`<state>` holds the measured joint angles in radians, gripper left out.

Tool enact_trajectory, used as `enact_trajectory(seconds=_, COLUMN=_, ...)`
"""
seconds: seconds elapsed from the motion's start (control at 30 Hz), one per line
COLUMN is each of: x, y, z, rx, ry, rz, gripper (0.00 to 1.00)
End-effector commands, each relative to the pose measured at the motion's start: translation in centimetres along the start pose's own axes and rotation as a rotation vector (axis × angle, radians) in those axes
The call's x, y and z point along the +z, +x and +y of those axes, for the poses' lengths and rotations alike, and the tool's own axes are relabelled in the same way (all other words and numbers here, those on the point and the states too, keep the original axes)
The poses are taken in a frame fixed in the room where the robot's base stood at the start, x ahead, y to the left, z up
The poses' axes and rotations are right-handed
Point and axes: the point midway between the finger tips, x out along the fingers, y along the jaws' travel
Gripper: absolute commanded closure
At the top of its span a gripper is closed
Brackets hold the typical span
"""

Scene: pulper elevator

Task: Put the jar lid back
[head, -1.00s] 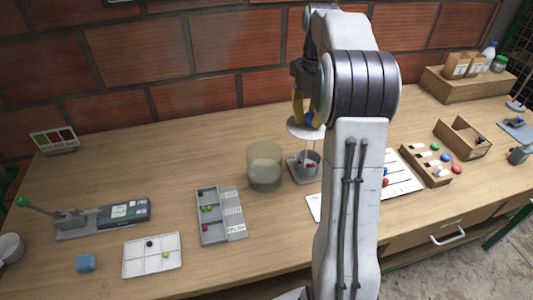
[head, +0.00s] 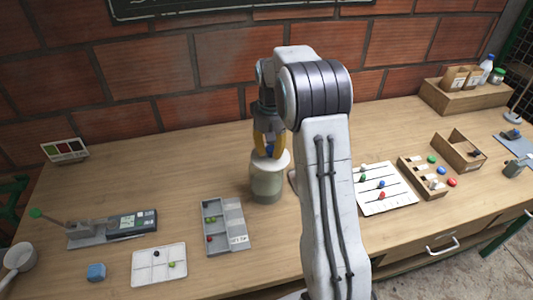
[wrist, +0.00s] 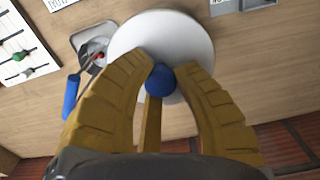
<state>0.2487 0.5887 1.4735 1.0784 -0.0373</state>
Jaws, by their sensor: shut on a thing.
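The white round jar lid (head: 283,161) with its blue knob (wrist: 160,80) is held in my gripper (head: 268,150). The yellow fingers are closed around the knob, and the white disc (wrist: 165,35) fills the upper middle of the wrist view. The greenish glass jar (head: 266,184) stands upright on the table directly under the lid in the head view. The lid looks level across the jar's mouth; I cannot tell whether it rests on the rim or hovers just above. In the wrist view the lid hides the jar.
A grey sorting tray (head: 226,226) stands left of the jar and a white grid tray (head: 159,264) further left. A blue-handled tool (wrist: 72,92) lies near a small grey tray (wrist: 92,38) beside the lid. A lined sheet (head: 384,189) is to the right.

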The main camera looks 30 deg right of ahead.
Motion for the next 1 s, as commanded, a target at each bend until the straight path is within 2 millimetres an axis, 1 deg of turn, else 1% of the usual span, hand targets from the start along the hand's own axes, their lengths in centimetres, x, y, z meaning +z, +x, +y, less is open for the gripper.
enact_trajectory(seconds=0.03, x=-0.2, y=0.0, z=-0.5, rx=0.0, ry=-0.001, rz=-0.003, gripper=1.0)
enact_trajectory(seconds=0.2, x=-0.5, y=0.6, z=-1.0, rx=0.0, ry=0.0, rz=-0.001, gripper=1.0)
enact_trajectory(seconds=0.37, x=-0.5, y=1.0, z=-1.1, rx=0.0, ry=0.001, rz=-0.003, gripper=1.0)
enact_trajectory(seconds=0.7, x=-0.5, y=3.7, z=-1.1, rx=0.0, ry=0.001, rz=-0.004, gripper=1.0)
enact_trajectory(seconds=1.0, x=-0.5, y=4.9, z=-1.1, rx=0.0, ry=0.001, rz=-0.002, gripper=1.0)
